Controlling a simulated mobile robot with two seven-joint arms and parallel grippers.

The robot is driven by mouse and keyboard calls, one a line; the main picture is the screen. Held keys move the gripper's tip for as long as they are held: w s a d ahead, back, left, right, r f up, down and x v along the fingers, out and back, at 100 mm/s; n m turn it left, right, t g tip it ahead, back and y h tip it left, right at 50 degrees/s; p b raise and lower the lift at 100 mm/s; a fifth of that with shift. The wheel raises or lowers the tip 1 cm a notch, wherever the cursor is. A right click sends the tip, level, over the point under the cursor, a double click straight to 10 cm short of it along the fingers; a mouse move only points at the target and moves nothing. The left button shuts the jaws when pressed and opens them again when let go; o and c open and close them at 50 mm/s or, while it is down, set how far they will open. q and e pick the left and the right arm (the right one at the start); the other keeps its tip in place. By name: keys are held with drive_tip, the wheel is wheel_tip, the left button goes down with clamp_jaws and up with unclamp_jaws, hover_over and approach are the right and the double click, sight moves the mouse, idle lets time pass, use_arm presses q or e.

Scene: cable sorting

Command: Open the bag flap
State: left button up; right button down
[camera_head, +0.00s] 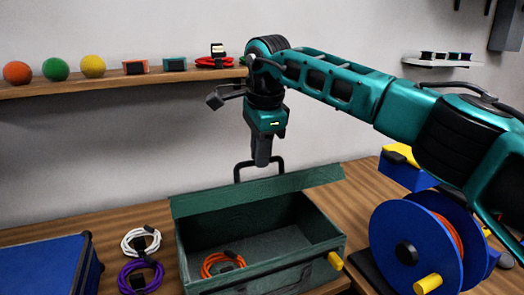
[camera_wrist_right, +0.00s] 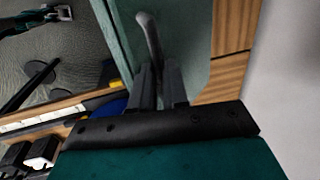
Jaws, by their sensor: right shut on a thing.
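The green bag (camera_head: 262,267) stands on the table, its top open and its inside showing. Its flap (camera_head: 258,191) is raised along the back edge, with a dark handle (camera_head: 243,168) behind it. My right gripper (camera_head: 262,163) points down at the handle. In the right wrist view the gripper fingers (camera_wrist_right: 160,85) are shut on the grey handle (camera_wrist_right: 149,38), beside the green flap (camera_wrist_right: 187,42). An orange cable coil (camera_head: 222,264) lies inside the bag. My left gripper is not in view.
White (camera_head: 141,241) and purple (camera_head: 140,275) cable coils lie left of the bag, near a blue case (camera_head: 45,266). A blue reel (camera_head: 408,253) stands at the right. A wooden shelf (camera_head: 120,84) with balls and small boxes is on the wall behind.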

drive_tip(key=c, duration=1.6)
unclamp_jaws()
drive_tip(key=shift+w+f, duration=0.1)
drive_tip(key=shift+f, duration=0.4)
drive_tip(key=o, duration=0.3)
drive_tip(key=shift+w+a+f, duration=0.2)
drive_tip(key=shift+w+f, duration=0.1)
drive_tip(key=shift+w, duration=0.2)
drive_tip(key=shift+o, duration=0.8)
drive_tip(key=shift+r, duration=0.1)
drive_tip(key=shift+s+r, duration=0.2)
drive_tip(key=shift+s, duration=0.05)
drive_tip(key=r, duration=0.4)
drive_tip(key=s+r, duration=0.1)
drive_tip(key=r, duration=0.3)
drive_tip(key=s+d+r, duration=0.1)
drive_tip(key=r, duration=0.3)
drive_tip(key=shift+s+r, duration=0.15)
drive_tip(key=shift+r, duration=0.2)
